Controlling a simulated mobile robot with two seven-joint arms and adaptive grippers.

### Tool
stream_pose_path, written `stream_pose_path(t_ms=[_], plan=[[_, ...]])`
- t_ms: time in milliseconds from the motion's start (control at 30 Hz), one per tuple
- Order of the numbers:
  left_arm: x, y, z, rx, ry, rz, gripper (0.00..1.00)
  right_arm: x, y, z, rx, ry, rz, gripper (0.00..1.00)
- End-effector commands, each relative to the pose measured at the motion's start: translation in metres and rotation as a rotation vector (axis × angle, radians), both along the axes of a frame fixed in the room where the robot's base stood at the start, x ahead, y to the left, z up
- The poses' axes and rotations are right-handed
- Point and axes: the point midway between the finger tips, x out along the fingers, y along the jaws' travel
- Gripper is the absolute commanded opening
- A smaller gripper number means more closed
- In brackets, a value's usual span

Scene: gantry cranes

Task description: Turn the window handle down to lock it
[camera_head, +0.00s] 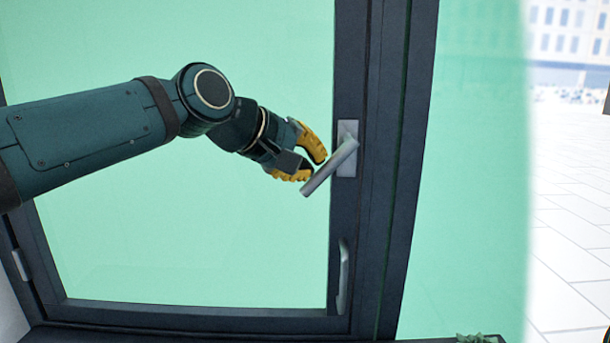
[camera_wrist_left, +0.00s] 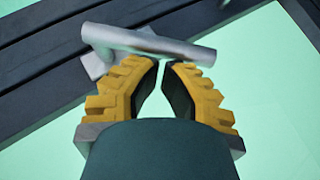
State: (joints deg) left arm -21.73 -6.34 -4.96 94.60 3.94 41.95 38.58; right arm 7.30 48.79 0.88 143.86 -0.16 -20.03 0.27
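The grey metal window handle (camera_head: 330,168) sits on a light plate (camera_head: 347,130) on the dark window frame. Its lever slants down to the left from the plate. My left gripper (camera_head: 315,165) has yellow ribbed fingers and is at the left side of the lever. In the left wrist view the handle (camera_wrist_left: 150,42) lies across, just beyond the fingertips (camera_wrist_left: 160,66). A narrow gap shows between the tips, with nothing between them. I cannot tell whether a finger touches the lever. My right gripper is not in view.
The dark window frame (camera_head: 390,180) holds greenish panes (camera_head: 200,250). A second, slim vertical handle (camera_head: 343,275) is lower on the frame. A small green plant (camera_head: 477,338) shows at the bottom edge. Pale paving (camera_head: 570,220) lies outside at the right.

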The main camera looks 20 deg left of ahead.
Motion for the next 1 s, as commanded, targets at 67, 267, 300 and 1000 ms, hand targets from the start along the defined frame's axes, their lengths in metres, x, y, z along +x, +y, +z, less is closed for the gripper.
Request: stream_pose_path(t_ms=[67, 267, 300, 1000], plan=[[0.001, -0.002, -0.01, -0.057, -0.014, 0.002, 0.0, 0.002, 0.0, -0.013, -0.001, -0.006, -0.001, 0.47], [0.003, -0.009, -0.018, -0.047, -0.011, 0.0, 0.0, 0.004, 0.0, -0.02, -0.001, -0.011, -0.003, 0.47], [0.003, -0.011, -0.02, -0.047, -0.011, -0.001, 0.0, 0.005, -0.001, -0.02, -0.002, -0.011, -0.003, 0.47], [0.009, -0.033, -0.038, -0.044, -0.007, -0.005, 0.0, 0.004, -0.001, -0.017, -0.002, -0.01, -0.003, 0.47]])
